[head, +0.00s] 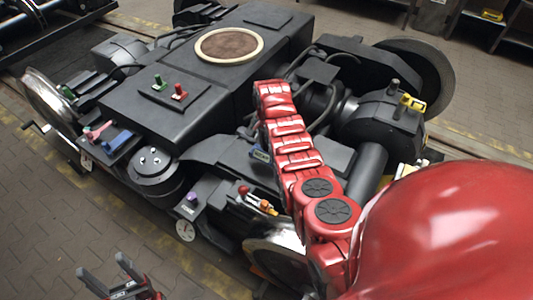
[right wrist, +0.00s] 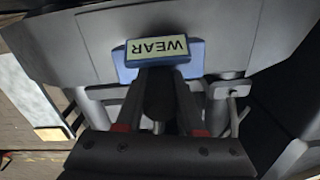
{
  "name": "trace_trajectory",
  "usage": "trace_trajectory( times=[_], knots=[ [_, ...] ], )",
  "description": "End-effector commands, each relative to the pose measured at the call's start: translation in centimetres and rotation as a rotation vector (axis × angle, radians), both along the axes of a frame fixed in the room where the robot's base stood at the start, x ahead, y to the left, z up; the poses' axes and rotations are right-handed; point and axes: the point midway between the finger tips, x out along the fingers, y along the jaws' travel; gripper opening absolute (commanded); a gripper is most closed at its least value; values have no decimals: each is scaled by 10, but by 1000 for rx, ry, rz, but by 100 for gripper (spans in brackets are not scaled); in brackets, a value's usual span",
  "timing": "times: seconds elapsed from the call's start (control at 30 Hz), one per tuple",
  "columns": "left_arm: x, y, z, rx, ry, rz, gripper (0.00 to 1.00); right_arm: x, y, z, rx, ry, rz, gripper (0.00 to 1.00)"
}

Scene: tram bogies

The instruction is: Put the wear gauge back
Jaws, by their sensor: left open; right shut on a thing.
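The wear gauge (right wrist: 165,50) is a blue block with a pale label reading WEAR. The label is upside down in the right wrist view. My right gripper (right wrist: 159,80) is shut on it, with both fingers against its near edge. A dark grey surface lies close behind the gauge; I cannot tell whether they touch. In the head view my red right arm reaches over the bogie and hides the right gripper. A small blue-and-pale piece (head: 260,155) shows beside that arm; I cannot tell if it is the gauge. My left gripper (head: 104,267) is open and empty above the floor at bottom left.
The dark bogie (head: 150,110) fills the middle, with green (head: 158,82) and red (head: 179,91) knobs on top. Pink (head: 97,130) and blue (head: 116,141) items lie on its left ledge. The paved floor (head: 40,220) at left is clear.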

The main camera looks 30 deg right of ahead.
Motion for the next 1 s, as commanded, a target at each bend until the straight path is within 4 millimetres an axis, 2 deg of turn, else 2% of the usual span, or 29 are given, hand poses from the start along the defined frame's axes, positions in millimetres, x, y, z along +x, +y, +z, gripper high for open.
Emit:
trace_trajectory(
  times=[0.17, 0.47, 0.9, 0.93, 1.0],
  knots=[
    [0, 0, 1, 0, 0, 0, 67, 1, 0, -7, -2, -4, 1, 0],
    [0, 0, -8, 0, 0, 0, 67, 1, 0, -37, -1, -3, 3, 0],
    [0, 0, -13, 0, 0, 0, 67, 1, 0, -44, -2, -3, 4, 0],
    [0, 0, -11, 0, 0, 0, 67, 1, 0, -42, -2, -3, 4, 42],
    [0, 0, -11, 0, 0, 0, 67, 1, 0, -42, -2, -3, 4, 55]
  ],
)
